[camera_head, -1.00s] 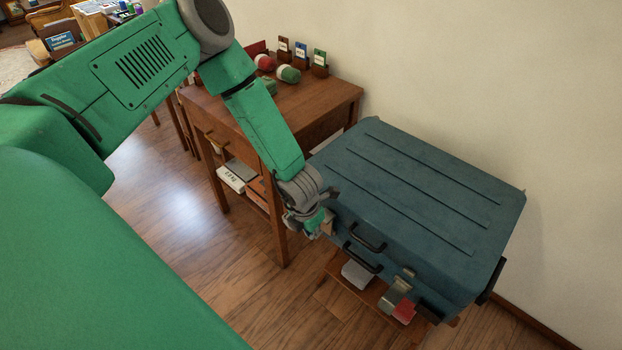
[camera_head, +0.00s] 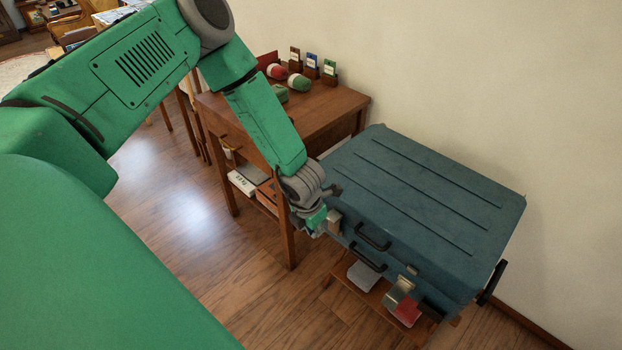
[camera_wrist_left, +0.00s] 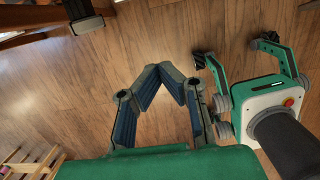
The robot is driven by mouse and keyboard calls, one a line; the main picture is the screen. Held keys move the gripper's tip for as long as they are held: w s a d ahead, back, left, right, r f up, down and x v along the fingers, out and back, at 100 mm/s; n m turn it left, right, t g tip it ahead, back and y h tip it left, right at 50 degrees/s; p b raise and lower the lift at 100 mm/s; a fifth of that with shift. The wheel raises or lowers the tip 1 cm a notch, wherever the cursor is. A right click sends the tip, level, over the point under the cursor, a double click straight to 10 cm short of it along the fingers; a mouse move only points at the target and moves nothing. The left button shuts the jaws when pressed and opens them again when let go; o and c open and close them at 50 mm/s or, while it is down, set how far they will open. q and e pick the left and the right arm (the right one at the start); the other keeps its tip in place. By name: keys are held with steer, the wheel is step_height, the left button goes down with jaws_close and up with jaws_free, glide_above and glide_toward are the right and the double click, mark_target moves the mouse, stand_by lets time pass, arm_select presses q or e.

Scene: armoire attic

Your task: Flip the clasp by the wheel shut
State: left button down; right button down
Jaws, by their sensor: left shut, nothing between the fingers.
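A blue case (camera_head: 425,190) lies flat on a low wooden stand, with two black handles on its front side. One metal clasp (camera_head: 399,291) hangs folded outward below a small catch (camera_head: 412,269), near a red tag. A second clasp (camera_head: 335,222) is at the front left, close to my left gripper. A black part (camera_head: 491,283), perhaps the wheel, juts from the right end. My left gripper (camera_head: 318,224) is at the case's front left corner, shut and empty; contact is unclear. Its fingertips meet in the left wrist view (camera_wrist_left: 168,70). My right gripper (camera_wrist_left: 229,52) shows there, fingers spread.
A wooden table (camera_head: 335,112) stands behind my left arm, with yarn balls (camera_head: 298,82) and small card holders on top. The wall is close behind the case. Wooden floor (camera_head: 225,285) is clear in front.

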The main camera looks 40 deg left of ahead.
arm_select(q)
step_height(320, 180, up, 6)
steer(key=w+p, duration=0.1)
steer(key=w, duration=0.1)
steer(key=shift+w+a, duration=0.2)
stand_by(0.3)
